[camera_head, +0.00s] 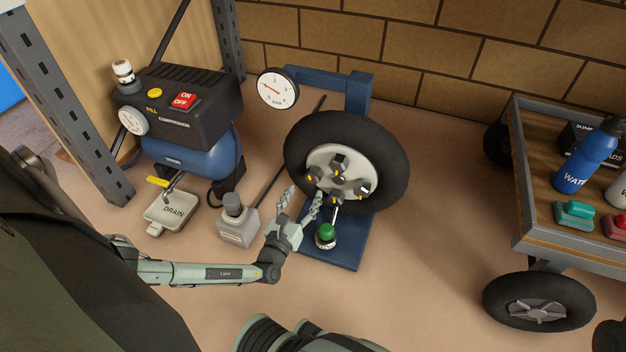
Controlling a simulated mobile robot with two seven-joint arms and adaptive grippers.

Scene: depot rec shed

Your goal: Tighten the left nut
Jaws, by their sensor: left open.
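The wheel (393,165) is a black tyre with a pale hub (350,158), held upright on a blue stand. Several dark nuts sit on the hub. The left nut (311,174) shows at the hub's left side, just above my left gripper's fingertips. My left gripper (304,196) is open in front of the wheel's lower left, fingers pointing up toward the hub. I see nothing between its fingers, and I cannot tell whether a fingertip touches the tyre. The right gripper is not in view.
A green-knobbed lever (326,232) stands on the blue base (345,250) close to my left gripper. A round gauge (277,88) is at upper left. A grey bottle-like unit (238,222), a drain tray (171,212) and a compressor (185,110) are left. A cart (533,247) stands right.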

